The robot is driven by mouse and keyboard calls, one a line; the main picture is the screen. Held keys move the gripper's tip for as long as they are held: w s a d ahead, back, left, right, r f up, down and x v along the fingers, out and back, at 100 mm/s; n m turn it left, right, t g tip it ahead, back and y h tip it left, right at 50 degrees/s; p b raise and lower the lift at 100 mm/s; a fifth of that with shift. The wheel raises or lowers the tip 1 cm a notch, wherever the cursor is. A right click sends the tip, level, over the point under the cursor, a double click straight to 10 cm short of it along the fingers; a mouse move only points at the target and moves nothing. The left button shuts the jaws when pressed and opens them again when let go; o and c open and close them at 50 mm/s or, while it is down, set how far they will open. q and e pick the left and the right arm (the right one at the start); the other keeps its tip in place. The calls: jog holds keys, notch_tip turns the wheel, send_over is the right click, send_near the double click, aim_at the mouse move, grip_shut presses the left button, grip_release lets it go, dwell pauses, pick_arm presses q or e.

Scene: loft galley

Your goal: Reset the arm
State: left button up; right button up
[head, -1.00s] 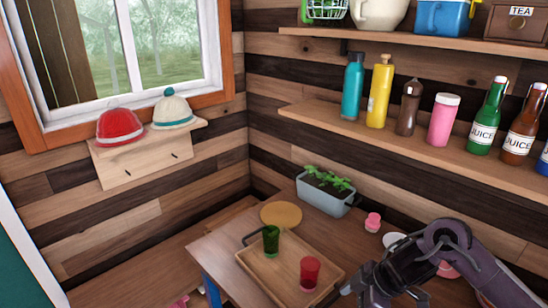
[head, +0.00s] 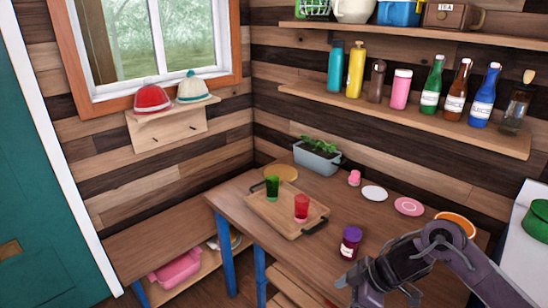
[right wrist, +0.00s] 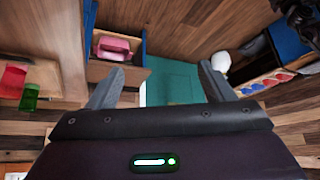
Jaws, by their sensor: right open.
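My right arm comes in from the lower right of the head view, and its gripper (head: 380,292) hangs in front of the table's near edge. In the right wrist view the two grey fingers of the gripper (right wrist: 162,75) are spread wide with nothing between them. The wooden table (head: 335,208) lies beyond the arm. A dark jar with a purple lid (head: 351,243) stands on the table just left of the arm. My left gripper is in neither view.
A wooden tray (head: 262,218) holds a green glass (head: 272,187) and a red glass (head: 302,208). A planter (head: 317,160), plates (head: 409,206) and an orange-rimmed bowl (head: 456,224) stand on the table. A bottle shelf (head: 400,117) runs above. A low bench holds a pink object (head: 178,269).

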jog(key=w+a+f+m+t+y, duration=0.25)
jog(key=w+f, duration=0.25)
jog(key=f, duration=0.6)
jog(key=s+d+f+m+t+h, duration=0.1)
jog(key=s+d+f+m, duration=0.15)
jog(key=f, duration=0.75)
jog(key=s+d+f+m+h, duration=0.1)
jog(key=s+f+m+h, duration=0.15)
jog(key=f, duration=0.65)
jog(key=s+d+f+m+g+h, duration=0.1)
jog(key=s+d+f+m+h, duration=0.2)
jog(key=s+f, duration=1.05)
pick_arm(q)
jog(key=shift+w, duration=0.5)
pick_arm(e)
jog(key=s+d+f+m+g+h, duration=0.1)
jog(key=s+f, duration=0.2)
jog(key=s, duration=0.9)
jog(key=s+d+f+g+h, duration=0.1)
jog(key=s+f, duration=0.3)
jog(key=s, duration=0.8)
jog(key=shift+s+d+f+m+g, duration=0.2)
jog(key=shift+s+d+m+g, duration=0.15)
jog(key=shift+d+g, duration=0.45)
